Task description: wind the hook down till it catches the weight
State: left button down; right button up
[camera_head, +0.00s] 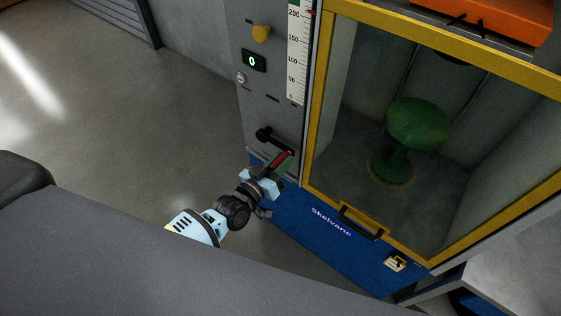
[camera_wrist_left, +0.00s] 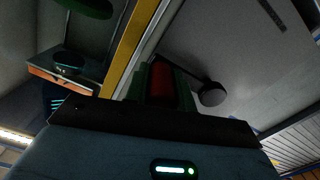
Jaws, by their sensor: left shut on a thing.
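My left gripper (camera_head: 283,161) reaches to the grey control panel of the test machine, and its green fingers are shut around the red grip of a crank. In the left wrist view the red grip (camera_wrist_left: 163,84) sits between the fingers. The crank's dark arm (camera_wrist_left: 188,74) runs to a round black knob or hub (camera_wrist_left: 212,94). In the head view the crank's black part (camera_head: 268,135) shows just above the fingers. I cannot make out the hook. A dark rounded shape (camera_head: 458,59) shows high inside the chamber; I cannot tell whether it is the weight. My right gripper is out of view.
Open floor (camera_head: 150,110) lies left.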

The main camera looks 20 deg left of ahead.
pick_arm(q)
notch_tip(320, 180, up, 2)
jog(key=shift+w+a+r+n, duration=0.1)
jog(key=shift+w+n, duration=0.05)
jog(key=shift+n, duration=0.55)
jog(key=shift+w+r, duration=0.15)
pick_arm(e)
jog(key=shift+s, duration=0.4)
pick_arm(q)
jog(key=shift+a+r, duration=0.1)
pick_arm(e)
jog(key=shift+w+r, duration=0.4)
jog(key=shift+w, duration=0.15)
pick_arm(q)
jog(key=c, duration=1.5)
grip_release()
jog(key=shift+o, duration=1.6)
jog(key=shift+s+f, duration=0.2)
jog(key=shift+f, duration=0.1)
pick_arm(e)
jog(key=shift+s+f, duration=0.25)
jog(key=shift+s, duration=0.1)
